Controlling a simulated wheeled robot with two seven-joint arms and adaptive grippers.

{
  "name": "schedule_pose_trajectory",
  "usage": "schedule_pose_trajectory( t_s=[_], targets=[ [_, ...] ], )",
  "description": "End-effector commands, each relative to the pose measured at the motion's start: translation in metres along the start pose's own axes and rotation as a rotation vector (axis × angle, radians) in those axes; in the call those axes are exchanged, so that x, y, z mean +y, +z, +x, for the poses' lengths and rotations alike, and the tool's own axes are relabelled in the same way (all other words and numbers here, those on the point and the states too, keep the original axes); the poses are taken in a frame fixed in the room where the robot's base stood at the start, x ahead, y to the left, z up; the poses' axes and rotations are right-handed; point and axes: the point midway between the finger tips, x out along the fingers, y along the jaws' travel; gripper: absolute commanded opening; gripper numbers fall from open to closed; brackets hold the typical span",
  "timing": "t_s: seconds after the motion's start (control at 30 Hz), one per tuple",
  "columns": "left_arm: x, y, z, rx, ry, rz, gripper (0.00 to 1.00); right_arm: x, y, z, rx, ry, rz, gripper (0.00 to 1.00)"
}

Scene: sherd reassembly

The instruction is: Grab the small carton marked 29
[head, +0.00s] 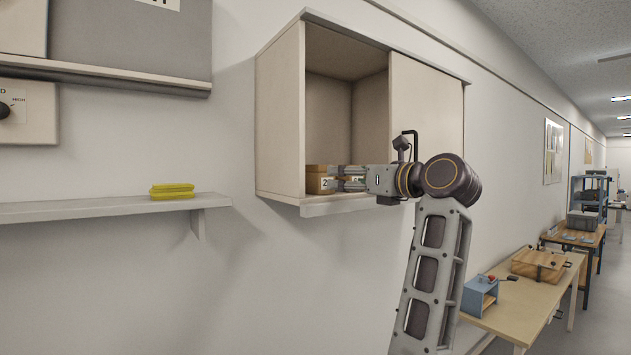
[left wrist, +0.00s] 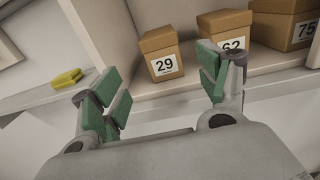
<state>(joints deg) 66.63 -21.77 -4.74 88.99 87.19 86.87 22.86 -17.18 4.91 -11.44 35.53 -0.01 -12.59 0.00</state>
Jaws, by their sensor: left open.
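The small carton marked 29 (left wrist: 158,42) is a brown box with a white label, standing on the cabinet floor near its front left. In the head view a brown carton (head: 316,171) at the same place shows only part of its label, the rest hidden by my fingers. My left gripper (head: 339,178) is open and empty, pointing into the cabinet at that carton. In the left wrist view its green-padded fingers (left wrist: 160,88) are spread, with carton 29 beyond and between them. A gap seems to remain. My right gripper is not in view.
The open wall cabinet (head: 279,118) also holds a carton marked 62 (left wrist: 224,22) and one marked 75 (left wrist: 283,25), both to the right of 29. A sliding door (head: 428,105) covers the cabinet's right side. A yellow object (head: 172,191) lies on the left shelf (head: 90,211).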

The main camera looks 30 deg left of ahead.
Motion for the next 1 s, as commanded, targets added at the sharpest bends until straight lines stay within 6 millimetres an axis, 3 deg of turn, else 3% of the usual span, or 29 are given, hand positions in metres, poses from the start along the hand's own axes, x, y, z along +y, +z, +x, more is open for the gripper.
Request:
schedule_pose_trajectory(
  t_s=[0.33, 0.8, 1.0],
  targets=[
    [0.0, 0.001, 0.023, -0.001, 0.003, 0.002, 0.75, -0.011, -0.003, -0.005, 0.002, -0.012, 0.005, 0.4],
    [0.0, 0.001, 0.076, -0.001, 0.002, 0.001, 0.75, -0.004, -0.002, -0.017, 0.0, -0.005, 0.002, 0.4],
    [0.0, 0.001, 0.086, -0.001, 0.001, 0.001, 0.75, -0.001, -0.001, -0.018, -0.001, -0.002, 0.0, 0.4]
  ],
)
